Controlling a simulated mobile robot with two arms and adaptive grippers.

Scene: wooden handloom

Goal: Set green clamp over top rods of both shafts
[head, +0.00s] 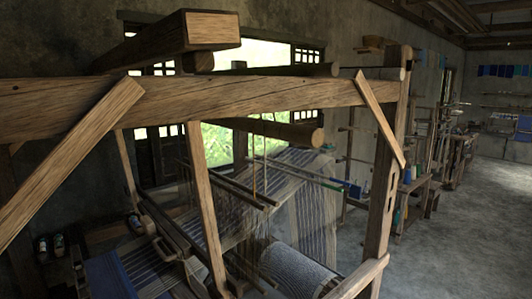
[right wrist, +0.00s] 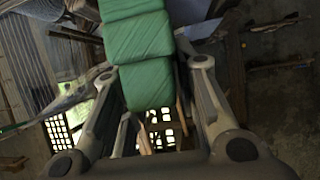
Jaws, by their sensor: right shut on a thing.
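The green clamp (right wrist: 138,50) is a padded-looking, segmented green piece that fills the upper middle of the right wrist view. My right gripper (right wrist: 150,72) is shut on it, with a grey finger on each side. In the head view two dark thin rods (head: 243,187) lie slanting side by side inside the loom, above the threads; they look like the top rods of the shafts. I cannot make out my right gripper or the clamp in the head view. My left gripper is not clearly visible in either view.
The loom's thick wooden front beam (head: 270,97) crosses the head view, with slanted braces (head: 381,118) and a right post (head: 383,205). Striped warp threads (head: 310,215) run behind the rods. Grey floor (head: 460,240) is clear at right.

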